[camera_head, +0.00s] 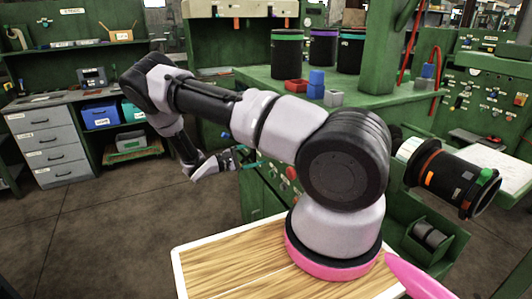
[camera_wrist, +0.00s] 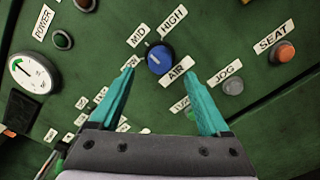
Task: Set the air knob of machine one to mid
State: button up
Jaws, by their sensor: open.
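In the wrist view, a round blue knob (camera_wrist: 159,58) sits on a green panel, with an AIR label (camera_wrist: 176,71) beside it. MID (camera_wrist: 138,32) and HIGH (camera_wrist: 172,20) labels stand around it, and another label is partly covered by the left finger. Which label the knob points to is too small to tell. My gripper (camera_wrist: 160,76) is open, its teal fingertips to either side of the knob's lower part in the picture, with nothing held. In the head view my gripper (camera_head: 222,163) is small, near the green machine (camera_head: 265,190).
The panel also holds a gauge (camera_wrist: 30,72), a dark POWER button (camera_wrist: 62,40), a grey JOG button (camera_wrist: 233,86) and an orange SEAT button (camera_wrist: 285,52). In the head view, black canisters (camera_head: 323,48) and a red bin (camera_head: 296,86) stand on the machine top.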

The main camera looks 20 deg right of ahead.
jog(key=shift+s+a, duration=0.1)
jog(key=shift+a, duration=2.6)
jog(key=s+r+m+g+y, duration=0.1)
jog(key=s+r+m+y, duration=0.3)
jog(key=r, duration=0.4)
jog(key=s+r+m+g+y, duration=0.1)
jog(key=s+r+m+y, duration=0.15)
jog(key=r+y, duration=0.45)
jog(key=s+r+m+g+y, duration=0.1)
jog(key=s+r+m+y, duration=0.2)
jog(key=r, duration=0.7)
jog(key=s+a+r+m+t+y, duration=0.1)
jog(key=s+a+r+t+y, duration=0.1)
jog(key=s+r, duration=0.6)
jog(key=s+a+r+m+t+y, duration=0.2)
jog(key=s+r+t+y, duration=0.2)
jog(key=s+r+t, duration=0.3)
jog(key=shift+s+a+r+t, duration=0.3)
jog(key=shift+s+r, duration=0.55)
jog(key=shift+s, duration=0.3)
